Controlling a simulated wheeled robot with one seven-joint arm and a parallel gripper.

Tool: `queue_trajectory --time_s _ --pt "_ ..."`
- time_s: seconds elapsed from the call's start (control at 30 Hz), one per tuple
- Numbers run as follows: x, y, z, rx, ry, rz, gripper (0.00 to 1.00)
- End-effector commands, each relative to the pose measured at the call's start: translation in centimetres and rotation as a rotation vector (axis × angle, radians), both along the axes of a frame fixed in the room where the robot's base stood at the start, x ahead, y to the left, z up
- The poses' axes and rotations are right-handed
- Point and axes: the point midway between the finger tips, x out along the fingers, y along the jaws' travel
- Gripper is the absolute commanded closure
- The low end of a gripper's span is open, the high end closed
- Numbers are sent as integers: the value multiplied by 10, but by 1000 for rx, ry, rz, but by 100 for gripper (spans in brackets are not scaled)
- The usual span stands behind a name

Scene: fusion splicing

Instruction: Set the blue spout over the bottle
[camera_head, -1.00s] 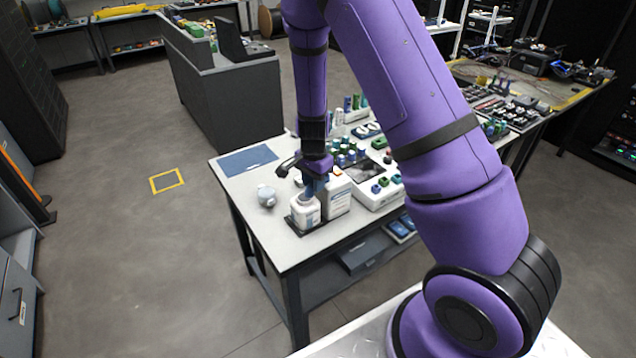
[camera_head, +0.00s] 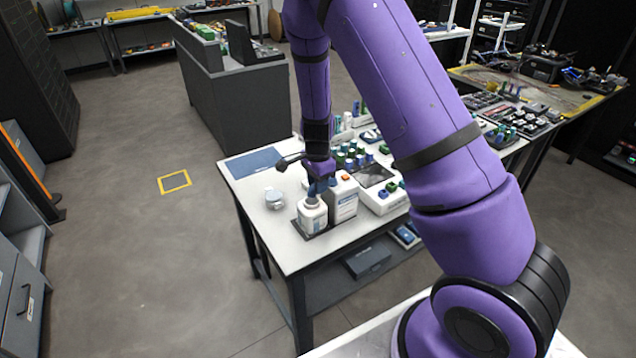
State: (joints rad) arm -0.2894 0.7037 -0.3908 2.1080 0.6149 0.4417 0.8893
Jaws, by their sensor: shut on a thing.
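My gripper (camera_head: 318,183) is directly above the shorter bottle, pointing down. It is shut on the blue spout (camera_head: 316,189), a small blue piece at the bottle's mouth. Whether the spout touches the neck or hangs just above it is too small to tell.
A small white, round item (camera_head: 273,199) sits left of the tray, and a blue mat (camera_head: 252,163) lies at the table's far left corner. A white device (camera_head: 381,199) and several blue and green pieces crowd the right. The table's front left is clear.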

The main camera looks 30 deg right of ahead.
Motion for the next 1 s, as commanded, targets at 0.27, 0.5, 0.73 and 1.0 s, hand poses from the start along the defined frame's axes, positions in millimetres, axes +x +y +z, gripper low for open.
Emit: queue_trajectory --time_s 0.27,0.5,0.73,1.0 --pt "0 0 0 0 -1 2 45" --pt "0 0 2 0 -1 2 45" --pt "1 1 29 0 -4 3 45" --pt "1 1 79 0 -4 4 45"
